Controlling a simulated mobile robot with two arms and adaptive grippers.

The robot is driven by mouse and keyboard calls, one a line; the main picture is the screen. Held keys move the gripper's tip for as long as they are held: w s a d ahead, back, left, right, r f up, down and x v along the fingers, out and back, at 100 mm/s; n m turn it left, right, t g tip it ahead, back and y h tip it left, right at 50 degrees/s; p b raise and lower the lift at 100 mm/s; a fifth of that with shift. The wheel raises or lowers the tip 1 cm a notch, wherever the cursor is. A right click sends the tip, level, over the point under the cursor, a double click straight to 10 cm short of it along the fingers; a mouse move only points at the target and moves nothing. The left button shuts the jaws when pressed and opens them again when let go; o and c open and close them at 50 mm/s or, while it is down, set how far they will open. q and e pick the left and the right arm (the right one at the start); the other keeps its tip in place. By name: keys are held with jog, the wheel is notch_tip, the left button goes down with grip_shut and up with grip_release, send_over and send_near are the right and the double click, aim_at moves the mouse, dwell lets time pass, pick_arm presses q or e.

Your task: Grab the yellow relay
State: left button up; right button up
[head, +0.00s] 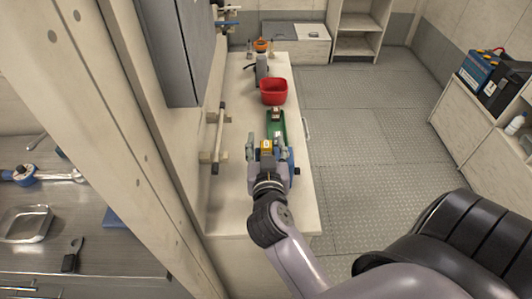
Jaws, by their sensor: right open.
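My right gripper (269,153) is over the pale bench, its arm coming in from the lower right. It is open. A small yellow block with a pale top, which looks like the yellow relay (267,146), shows at the gripper's fingers. I cannot tell whether it lies between them or beyond them. A green tray (283,127) lies on the bench just past the gripper, its near part hidden by the gripper. A small brown and white item (276,114) is at the tray's far end. My left gripper is not in view.
A red bin (274,92) stands beyond the tray. A grey device with an orange top (261,62) is farther back. A wall rail (218,138) and a grey cabinet (172,50) flank the bench's left side. The floor to the right is clear.

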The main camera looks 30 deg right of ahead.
jog(key=shift+s+r, duration=0.1)
jog(key=shift+c, duration=0.3)
jog(key=c, duration=1)
jog(key=shift+c, duration=0.2)
